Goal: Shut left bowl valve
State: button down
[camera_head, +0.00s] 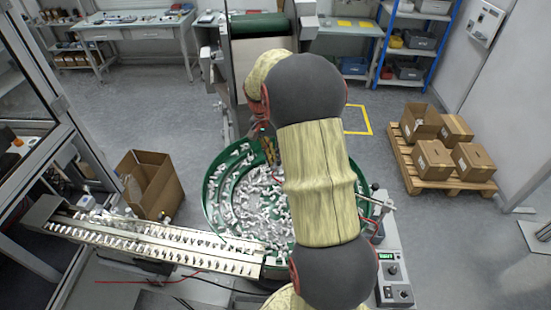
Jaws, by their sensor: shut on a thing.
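A green vibratory bowl (213,181) full of small white parts stands in the middle. My arm reaches over its right half and bends down at the far rim. My gripper (262,134) shows only in small part there, dark and reddish, beside the arm's far end. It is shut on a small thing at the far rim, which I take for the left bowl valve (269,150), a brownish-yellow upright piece. The fingertips and the valve's handle are too small and too covered to tell the handle's angle.
A linear feed track (150,236) with parts runs left from the bowl. A control box (393,275) with a green display stands at right. An open carton (152,184) is at left. Boxes lie on a pallet (460,184) at right. A conveyor (258,60) stands behind.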

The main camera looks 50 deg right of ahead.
jog(key=shift+w+m, duration=0.1)
jog(key=shift+m, duration=0.2)
dwell(0.4)
jog(key=c, duration=2)
grip_release()
jog(key=shift+o, duration=0.8)
jog(key=shift+r, duration=0.1)
notch_tip(320, 180, up, 12)
jog(key=w, duration=0.2)
jog(key=shift+w+a+f, duration=0.15)
jog(key=shift+a+f, duration=0.05)
jog(key=shift+a, duration=0.1)
